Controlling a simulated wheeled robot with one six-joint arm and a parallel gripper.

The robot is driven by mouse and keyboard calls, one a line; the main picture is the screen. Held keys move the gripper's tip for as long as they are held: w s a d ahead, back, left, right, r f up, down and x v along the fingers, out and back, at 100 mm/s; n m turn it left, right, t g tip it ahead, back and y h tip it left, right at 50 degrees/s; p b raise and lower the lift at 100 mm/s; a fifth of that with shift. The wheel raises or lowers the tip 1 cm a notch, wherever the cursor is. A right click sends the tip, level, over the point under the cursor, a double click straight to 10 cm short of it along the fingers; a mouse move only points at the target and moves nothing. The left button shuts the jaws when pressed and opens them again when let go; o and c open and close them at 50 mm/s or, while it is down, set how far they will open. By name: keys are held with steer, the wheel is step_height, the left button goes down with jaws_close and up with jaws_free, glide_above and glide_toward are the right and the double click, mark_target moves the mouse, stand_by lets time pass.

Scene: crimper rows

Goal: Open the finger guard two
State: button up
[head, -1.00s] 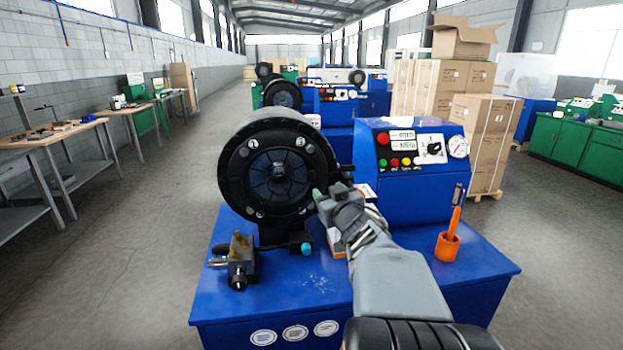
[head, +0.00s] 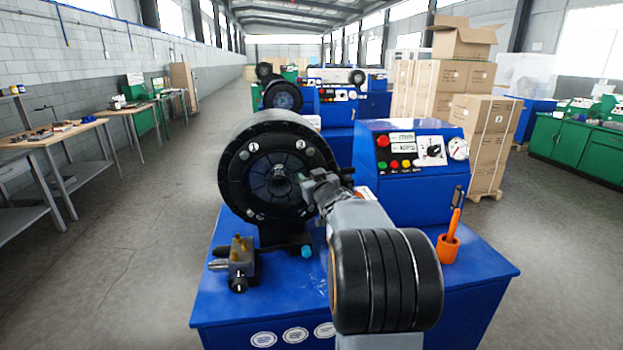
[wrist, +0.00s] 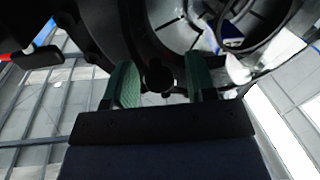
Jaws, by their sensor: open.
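The nearest crimper's round black head (head: 235,185) faces me above a blue base. A dark round cover (head: 262,180), which looks like the finger guard, lies flat over the middle of its face. I cannot read which guard is number two. My gripper (head: 311,184) is at the right side of the face, beside the cover's edge. In the wrist view, my open gripper (wrist: 158,84) has its green fingertips on either side of a dark round knob (wrist: 157,75). There are gaps beside the knob, and I cannot tell if either fingertip touches it. My wrist hides the face's right edge.
A blue control box (head: 415,190) with buttons and a gauge stands right of the head. An orange cup (head: 447,248) with tools sits on the base. A metal fitting (head: 239,262) lies at front left. More crimpers (head: 283,96) stand behind. The left floor is clear.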

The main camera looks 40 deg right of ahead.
jaws_close()
stand_by(0.4)
steer(key=shift+a+f+b, duration=0.1)
steer(key=shift+f+b, duration=0.1)
steer(key=shift+b, duration=0.6)
